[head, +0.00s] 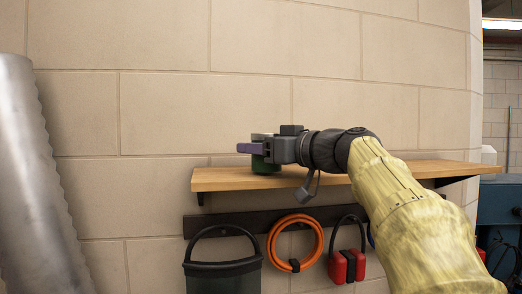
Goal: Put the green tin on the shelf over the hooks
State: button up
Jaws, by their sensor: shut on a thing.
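The green tin (264,166) is at the left part of the wooden shelf (222,180), mostly hidden behind my gripper. My gripper (252,148) reaches in from the right and is shut on the tin. The tin looks upright, with its base at or just above the shelf top; I cannot tell whether it touches. The shelf is fixed to the wall above a dark hook rail (202,222).
From the rail hang a dark bucket (222,277), an orange coil (273,240) and a red item (338,268). A ribbed metal tube (35,180) stands at the far left. The shelf's left end is bare. A blue cabinet (497,205) stands at the right.

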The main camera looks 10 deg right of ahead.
jog(key=shift+f, duration=0.3)
jog(key=shift+f, duration=0.1)
jog(key=o, duration=1.1)
jog(key=shift+r, duration=0.2)
jog(key=b+v, duration=0.6)
jog(key=v, duration=0.6)
jog(key=shift+b, duration=0.3)
jog(key=shift+s, duration=0.15)
